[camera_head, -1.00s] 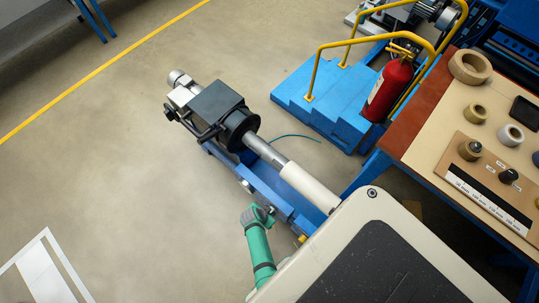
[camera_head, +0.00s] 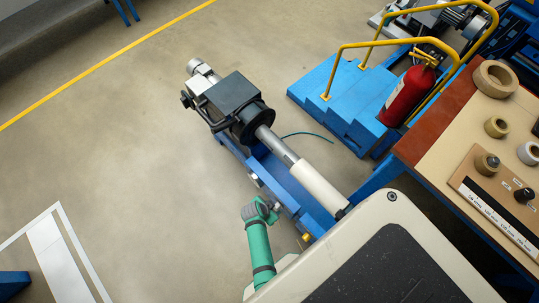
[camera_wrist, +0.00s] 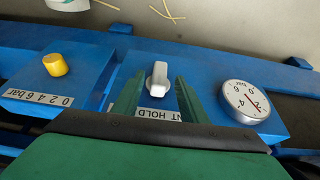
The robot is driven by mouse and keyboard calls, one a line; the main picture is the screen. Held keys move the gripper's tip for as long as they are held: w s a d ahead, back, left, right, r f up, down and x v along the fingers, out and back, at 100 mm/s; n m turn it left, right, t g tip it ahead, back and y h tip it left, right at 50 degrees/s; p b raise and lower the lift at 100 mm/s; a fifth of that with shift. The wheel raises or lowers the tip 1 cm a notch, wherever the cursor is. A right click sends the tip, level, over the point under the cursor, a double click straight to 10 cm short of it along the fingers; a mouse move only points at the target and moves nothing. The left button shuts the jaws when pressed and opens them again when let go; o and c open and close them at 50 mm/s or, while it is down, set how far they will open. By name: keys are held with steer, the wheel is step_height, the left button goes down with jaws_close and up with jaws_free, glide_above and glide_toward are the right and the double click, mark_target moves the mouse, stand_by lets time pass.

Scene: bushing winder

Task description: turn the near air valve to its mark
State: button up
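In the wrist view a pale grey valve handle (camera_wrist: 158,78) stands on a blue panel, its lever pointing roughly up and down in the picture. My gripper (camera_wrist: 160,88) is open, with one green finger on each side of the handle. I cannot tell whether either finger touches it. In the head view my green arm reaches to the near side of the blue winder frame (camera_head: 235,150); the fingertips and valve cannot be made out there.
A yellow knob (camera_wrist: 55,65) with a bar scale is left of the handle, and a round pressure gauge (camera_wrist: 246,101) is right. A workbench (camera_head: 440,140), fire extinguisher (camera_head: 405,95) and blue steps (camera_head: 340,105) stand right of the winder.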

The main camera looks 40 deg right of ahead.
steer(key=v, duration=0.6)
steer(key=shift+a, duration=0.1)
stand_by(0.4)
